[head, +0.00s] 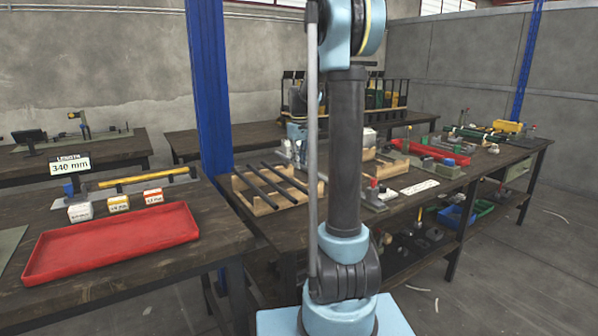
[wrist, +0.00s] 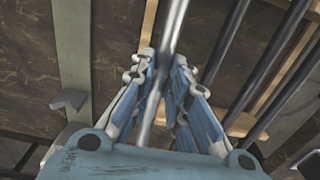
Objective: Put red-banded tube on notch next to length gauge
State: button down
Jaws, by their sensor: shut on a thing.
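In the wrist view my gripper (wrist: 163,62) is shut on a shiny grey tube (wrist: 173,22). The tube runs lengthwise between the fingers. No red band shows on the part in sight, so I cannot tell whether it is the red-banded tube. The length gauge stands on the left bench in the head view. Its display (head: 70,167) reads 340 mm, and a yellow tube (head: 145,181) lies along it. A wooden rack (head: 262,208) with several dark tubes sits on the middle bench. I cannot make out the notch. My gripper is hidden or unclear in the head view.
A red tray (head: 110,245) lies empty in front of the gauge, with three small labelled boxes (head: 118,203) between them. A blue post (head: 208,90) stands between the left and middle benches. The right-hand bench (head: 480,165) is crowded with fixtures and bins.

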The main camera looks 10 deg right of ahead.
notch_tip(320, 180, down, 4)
jog(key=shift+r, duration=0.25)
jog(key=c, duration=1.6)
grip_release()
jog(key=shift+o, duration=0.2)
notch_tip(320, 180, up, 12)
jog(key=shift+r, duration=0.1)
